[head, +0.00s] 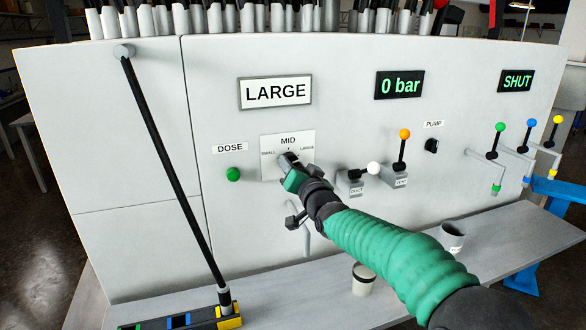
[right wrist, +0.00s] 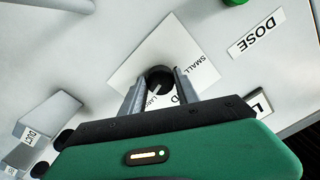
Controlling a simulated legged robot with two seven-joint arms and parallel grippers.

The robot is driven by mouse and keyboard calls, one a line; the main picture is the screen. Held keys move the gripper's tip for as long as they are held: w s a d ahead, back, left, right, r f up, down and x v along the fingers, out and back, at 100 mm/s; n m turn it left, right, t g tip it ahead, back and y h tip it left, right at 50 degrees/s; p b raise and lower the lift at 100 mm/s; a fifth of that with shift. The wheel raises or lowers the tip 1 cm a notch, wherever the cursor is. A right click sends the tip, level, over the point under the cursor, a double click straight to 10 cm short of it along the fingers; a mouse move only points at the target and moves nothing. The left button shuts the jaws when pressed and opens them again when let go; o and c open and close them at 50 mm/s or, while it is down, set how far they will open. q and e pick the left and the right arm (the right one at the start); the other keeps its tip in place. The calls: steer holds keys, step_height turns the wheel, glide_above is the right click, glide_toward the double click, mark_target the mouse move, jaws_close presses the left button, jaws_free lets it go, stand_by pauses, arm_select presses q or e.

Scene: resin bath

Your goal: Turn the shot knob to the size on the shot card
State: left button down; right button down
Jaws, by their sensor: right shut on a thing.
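The shot card (head: 275,92) reads LARGE and is mounted on the white panel. Below it is a dial plate (head: 304,141) marked SMALL, MID and LARGE, with the dark shot knob (head: 285,160) on it. My right gripper (head: 290,166) is shut on the knob and covers much of it in the head view. In the right wrist view the knob (right wrist: 159,78) sits between the two grey fingers of my right gripper (right wrist: 160,80). A pale mark shows by the knob on the LARGE side, but I cannot tell the exact setting. My left gripper is out of view.
A green DOSE button (head: 233,174) is left of the dial. To the right are a white-knobbed DUCT lever (head: 372,169), an orange-knobbed lever (head: 405,135) and a PUMP knob (head: 432,146). Cups (head: 363,279) stand on the ledge below. A black rod (head: 170,170) leans at left.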

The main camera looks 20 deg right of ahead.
steer(key=shift+f+m, duration=0.4)
steer(key=shift+f, duration=0.05)
steer(key=c, duration=1.3)
jaws_free()
steer(key=o, duration=0.4)
steer(key=shift+r, duration=0.2)
steer(key=s+b, duration=0.1)
steer(key=s, duration=1.5)
steer(key=shift+s+d, duration=0.25)
steer(key=shift+s, duration=0.1)
